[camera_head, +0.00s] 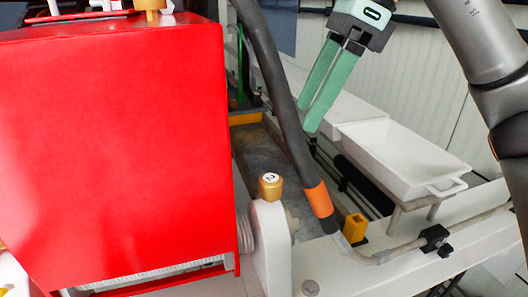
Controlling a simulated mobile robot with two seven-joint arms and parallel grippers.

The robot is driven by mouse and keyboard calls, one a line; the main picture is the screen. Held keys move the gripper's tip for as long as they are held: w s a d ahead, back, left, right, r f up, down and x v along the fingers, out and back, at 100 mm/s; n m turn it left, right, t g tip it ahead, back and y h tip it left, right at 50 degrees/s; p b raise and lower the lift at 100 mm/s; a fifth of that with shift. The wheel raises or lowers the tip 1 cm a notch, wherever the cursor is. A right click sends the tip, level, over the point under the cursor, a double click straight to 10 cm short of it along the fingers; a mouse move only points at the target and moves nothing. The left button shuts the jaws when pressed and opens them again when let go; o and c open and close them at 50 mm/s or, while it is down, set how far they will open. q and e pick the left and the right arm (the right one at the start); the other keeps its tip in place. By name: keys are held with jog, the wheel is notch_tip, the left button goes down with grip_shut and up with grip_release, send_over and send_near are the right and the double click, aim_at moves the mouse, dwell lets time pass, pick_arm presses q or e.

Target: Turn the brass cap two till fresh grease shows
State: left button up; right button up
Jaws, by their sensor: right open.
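The brass cap two (270,185) is a small gold cap with a white top marked 2. It sits upright on a white housing (268,240) beside the red pump casing. My right gripper (310,116) has pale green fingers and hangs above and to the right of the cap, apart from it. Its fingers point down and to the left, with a gap between them and nothing held. No grease can be made out around the cap. My left gripper is not in view.
A black hose (282,95) with an orange band runs down between the cap and my right gripper. The red casing (120,150) fills the left. A white tray (405,160) stands at right. A yellow block (355,228) and grey pipe (400,250) lie right of the cap.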

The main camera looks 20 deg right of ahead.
aim_at(273, 178)
jog(key=x, duration=1.2)
jog(key=shift+s+a+f, duration=0.15)
jog(key=shift+f, duration=0.05)
grip_shut()
